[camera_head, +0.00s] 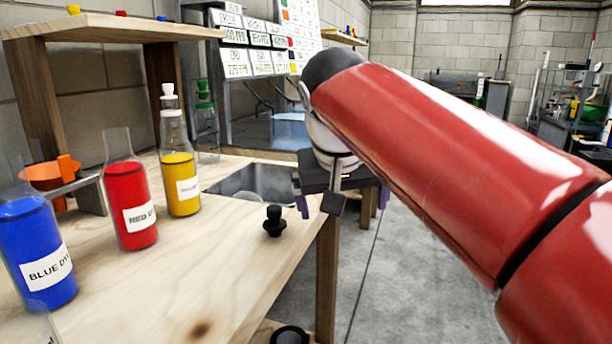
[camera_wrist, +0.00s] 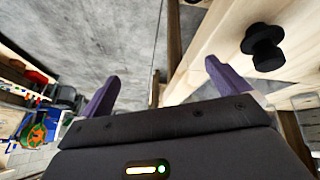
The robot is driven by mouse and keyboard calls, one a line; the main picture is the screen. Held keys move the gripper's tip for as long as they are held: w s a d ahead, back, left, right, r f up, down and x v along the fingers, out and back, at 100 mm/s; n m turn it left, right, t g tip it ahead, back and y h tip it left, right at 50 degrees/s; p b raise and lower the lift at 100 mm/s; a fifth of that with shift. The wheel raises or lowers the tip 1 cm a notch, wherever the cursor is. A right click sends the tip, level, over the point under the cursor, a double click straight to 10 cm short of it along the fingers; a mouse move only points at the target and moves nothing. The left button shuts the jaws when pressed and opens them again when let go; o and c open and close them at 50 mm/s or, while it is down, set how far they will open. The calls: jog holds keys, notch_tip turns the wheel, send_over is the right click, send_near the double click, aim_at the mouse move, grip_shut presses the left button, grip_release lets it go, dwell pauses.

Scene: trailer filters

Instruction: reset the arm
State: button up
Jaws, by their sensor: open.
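My gripper (camera_wrist: 160,88) shows in the wrist view with its two purple fingers spread wide and nothing between them. In the head view my red arm reaches in from the right, and the gripper (camera_head: 337,203) hangs at the right edge of the wooden workbench (camera_head: 225,262), partly hidden by the arm. A black stopper (camera_head: 273,221) stands on the bench to the left of the gripper. It also shows in the wrist view (camera_wrist: 264,46), to the right of the fingers and apart from them.
Blue (camera_head: 40,250), red (camera_head: 130,205) and yellow (camera_head: 180,185) dye bottles stand on the bench at left. A sink (camera_head: 250,180) is set in behind them. A wooden shelf (camera_head: 110,27) rises at the back left. Grey floor (camera_head: 400,270) lies open beyond the bench edge.

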jog(key=s+d+f+p, duration=0.2)
jog(key=s+d+f, duration=0.3)
jog(key=s+f, duration=0.3)
jog(key=s+d+f+y+p, duration=0.1)
jog(key=s+d+f, duration=0.3)
jog(key=s+f, duration=0.5)
jog(key=shift+s+d+f+p, duration=0.3)
jog(key=shift+d+f+p, duration=0.1)
jog(key=shift+f, duration=0.1)
